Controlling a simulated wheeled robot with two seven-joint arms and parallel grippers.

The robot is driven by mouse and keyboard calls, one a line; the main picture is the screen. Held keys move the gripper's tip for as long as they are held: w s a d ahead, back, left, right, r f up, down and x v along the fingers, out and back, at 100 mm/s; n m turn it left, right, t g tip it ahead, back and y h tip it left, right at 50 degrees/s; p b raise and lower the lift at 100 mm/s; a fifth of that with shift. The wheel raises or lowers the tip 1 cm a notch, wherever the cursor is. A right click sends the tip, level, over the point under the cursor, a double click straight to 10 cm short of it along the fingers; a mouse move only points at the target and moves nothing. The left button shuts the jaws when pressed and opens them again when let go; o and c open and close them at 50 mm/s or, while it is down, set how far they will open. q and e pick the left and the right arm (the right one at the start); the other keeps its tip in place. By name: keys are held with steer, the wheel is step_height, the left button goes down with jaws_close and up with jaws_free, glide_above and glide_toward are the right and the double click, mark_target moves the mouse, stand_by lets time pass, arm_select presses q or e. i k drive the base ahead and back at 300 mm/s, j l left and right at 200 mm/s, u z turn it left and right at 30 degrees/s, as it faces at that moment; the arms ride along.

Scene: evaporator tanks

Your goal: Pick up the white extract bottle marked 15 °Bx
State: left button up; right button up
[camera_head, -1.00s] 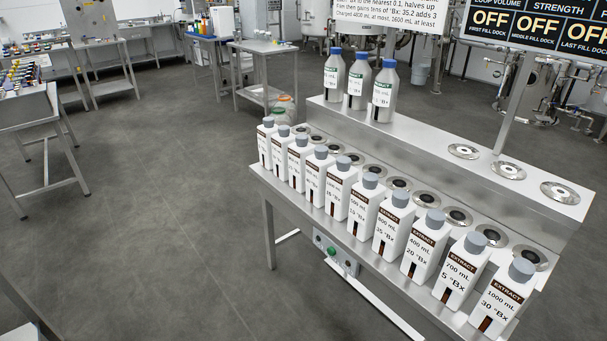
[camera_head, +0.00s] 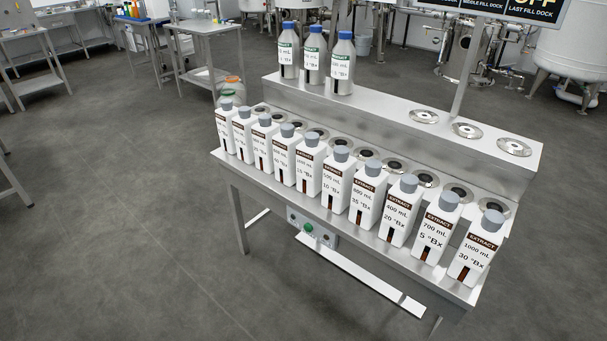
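A row of white extract bottles with grey caps stands upright along the front of a steel bench. The 15 °Bx marking seems to be on a bottle near the middle of the row (camera_head: 309,168), but its print is small and I cannot read it surely. To its right stand a bottle that seems marked 10 °Bx (camera_head: 336,182), then the 35 °Bx (camera_head: 367,195), 20 °Bx (camera_head: 401,212), 5 °Bx (camera_head: 435,232) and 30 °Bx (camera_head: 475,248) bottles. Labels further left are too small to read. Neither of my grippers is in view.
The steel bench (camera_head: 385,122) has round docks behind the bottles and three more on its raised shelf. Several blue-capped bottles (camera_head: 313,55) stand on that shelf at the left. A control box (camera_head: 312,228) hangs below the front edge. The floor (camera_head: 120,220) at left is clear.

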mark_target(311, 154)
steer(key=i+j+z, duration=0.1)
steer(key=z, duration=0.5)
steer(key=i+j+z, duration=0.25)
steer(key=j, duration=0.25)
steer(key=j+z, duration=0.25)
steer(key=j, duration=0.2)
steer(key=j+z, duration=0.25)
steer(key=j, duration=0.3)
steer(key=i+j+z, duration=0.1)
steer(key=j, duration=2.4)
steer(key=l, duration=0.7)
steer(key=i+z, duration=0.05)
